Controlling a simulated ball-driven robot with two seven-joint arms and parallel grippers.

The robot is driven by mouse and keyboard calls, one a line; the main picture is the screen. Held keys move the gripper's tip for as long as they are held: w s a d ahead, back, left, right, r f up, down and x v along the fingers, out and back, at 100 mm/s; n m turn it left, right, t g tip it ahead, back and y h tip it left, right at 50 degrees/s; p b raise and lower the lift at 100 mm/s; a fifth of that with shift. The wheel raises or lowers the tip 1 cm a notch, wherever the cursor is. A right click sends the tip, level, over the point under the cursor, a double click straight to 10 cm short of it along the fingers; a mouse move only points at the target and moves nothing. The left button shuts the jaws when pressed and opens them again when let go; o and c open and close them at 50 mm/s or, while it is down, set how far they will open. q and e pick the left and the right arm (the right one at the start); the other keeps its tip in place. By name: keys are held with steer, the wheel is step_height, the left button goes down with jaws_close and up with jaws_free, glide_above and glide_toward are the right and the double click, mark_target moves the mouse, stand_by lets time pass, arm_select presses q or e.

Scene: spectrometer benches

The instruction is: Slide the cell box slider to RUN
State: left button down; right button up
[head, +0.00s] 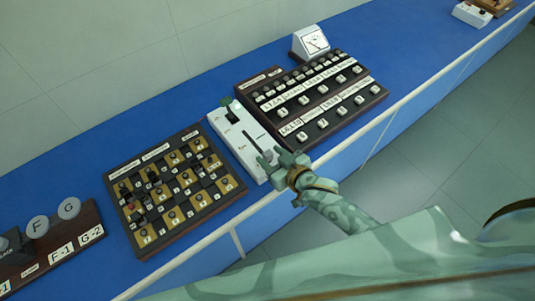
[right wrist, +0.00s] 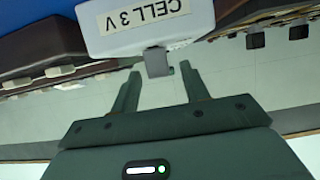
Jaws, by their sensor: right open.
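The cell box (head: 229,127) is a white box on the blue bench, between two dark panels, with a dark slot along its top. In the right wrist view its face (right wrist: 120,22) reads "CELL 3 V", upside down. A small grey tab (right wrist: 158,62), apparently the slider's handle, sticks out at the box's edge. My right gripper (head: 269,157) is at the near end of the box. In the wrist view its open fingers (right wrist: 160,83) stand on either side of the tab's line, with gaps on both sides. The slider's position along the slot is hidden or too small to tell. My left gripper is out of view.
A dark board with brass squares and knobs (head: 172,190) lies left of the box. A dark panel with rows of white-labelled switches (head: 312,100) lies close on the right. A white meter (head: 311,43) stands behind it. The bench's pale front edge (head: 400,103) runs nearby.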

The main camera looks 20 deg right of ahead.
mark_target(252, 141)
steer(key=shift+x, duration=1.05)
steer(key=shift+w, duration=0.1)
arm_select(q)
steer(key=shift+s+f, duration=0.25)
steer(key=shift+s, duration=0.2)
arm_select(e)
steer(key=shift+c, duration=0.3)
jaws_close()
steer(key=w+a, duration=0.1)
steer(key=w, duration=0.1)
steer(key=w+b, duration=0.1)
steer(key=w, duration=0.2)
steer(key=w+a, duration=0.1)
steer(key=w, duration=0.1)
steer(key=shift+w+a+f, duration=0.15)
steer(key=shift+w+a, duration=0.2)
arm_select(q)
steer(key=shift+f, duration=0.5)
arm_select(e)
steer(key=shift+s, duration=0.1)
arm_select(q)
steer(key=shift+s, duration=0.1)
arm_select(e)
steer(key=shift+o, duration=0.3)
jaws_free()
